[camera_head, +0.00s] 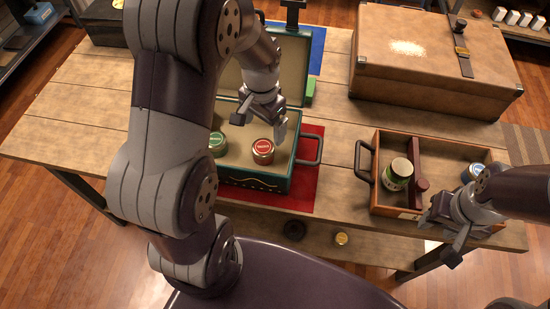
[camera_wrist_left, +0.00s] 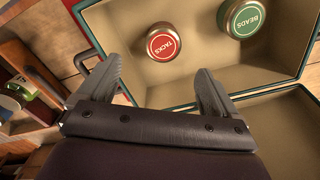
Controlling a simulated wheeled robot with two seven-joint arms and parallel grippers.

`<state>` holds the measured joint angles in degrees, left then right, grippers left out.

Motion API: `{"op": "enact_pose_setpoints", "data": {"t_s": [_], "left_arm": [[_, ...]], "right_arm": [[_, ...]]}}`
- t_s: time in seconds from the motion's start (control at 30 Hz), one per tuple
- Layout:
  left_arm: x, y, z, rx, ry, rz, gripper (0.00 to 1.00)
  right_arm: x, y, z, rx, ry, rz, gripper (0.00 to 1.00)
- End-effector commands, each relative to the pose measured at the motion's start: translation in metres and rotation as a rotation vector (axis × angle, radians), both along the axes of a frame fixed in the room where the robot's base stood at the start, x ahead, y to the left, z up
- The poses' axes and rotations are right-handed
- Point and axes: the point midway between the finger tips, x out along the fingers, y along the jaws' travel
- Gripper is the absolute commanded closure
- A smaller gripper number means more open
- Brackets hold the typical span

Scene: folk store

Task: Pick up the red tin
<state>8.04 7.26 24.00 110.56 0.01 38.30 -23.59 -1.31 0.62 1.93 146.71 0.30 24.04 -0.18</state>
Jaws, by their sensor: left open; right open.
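The red tin (camera_head: 263,148) stands in the open teal case (camera_head: 287,177), near its right side. In the left wrist view the red tin (camera_wrist_left: 164,42) has a red lid marked TACKS. A green tin (camera_head: 217,142) stands to its left in the case; its lid (camera_wrist_left: 241,18) reads BEADS in the left wrist view. My left gripper (camera_head: 262,122) is open and empty above the case, just above the red tin in the head view, not touching it. In the left wrist view the fingers (camera_wrist_left: 158,88) are spread apart. My right gripper (camera_head: 446,226) is over the front of the wooden crate.
The wooden crate (camera_head: 375,175) on the right holds a green-labelled jar (camera_head: 397,174) and a blue-lidded tin (camera_head: 472,172). A brown suitcase (camera_head: 430,60) lies at the back right. A red mat (camera_head: 307,190) lies under the case. The table's left side is clear.

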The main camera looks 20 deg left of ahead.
Motion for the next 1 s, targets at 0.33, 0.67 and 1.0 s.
{"op": "enact_pose_setpoints", "data": {"t_s": [0.33,0.67,1.0], "left_arm": [[0.0,0.0,-0.057,0.0,0.002,0.001,0.07],[0.002,0.002,-0.104,0.0,-0.002,0.002,0.07],[0.002,0.002,-0.104,0.0,-0.002,0.002,0.59]], "right_arm": [[0.0,0.0,0.003,0.0,-0.001,0.0,0.55],[0.0,0.0,0.005,0.0,-0.001,0.0,0.55],[0.0,0.0,0.005,0.0,-0.001,0.0,0.55]]}}
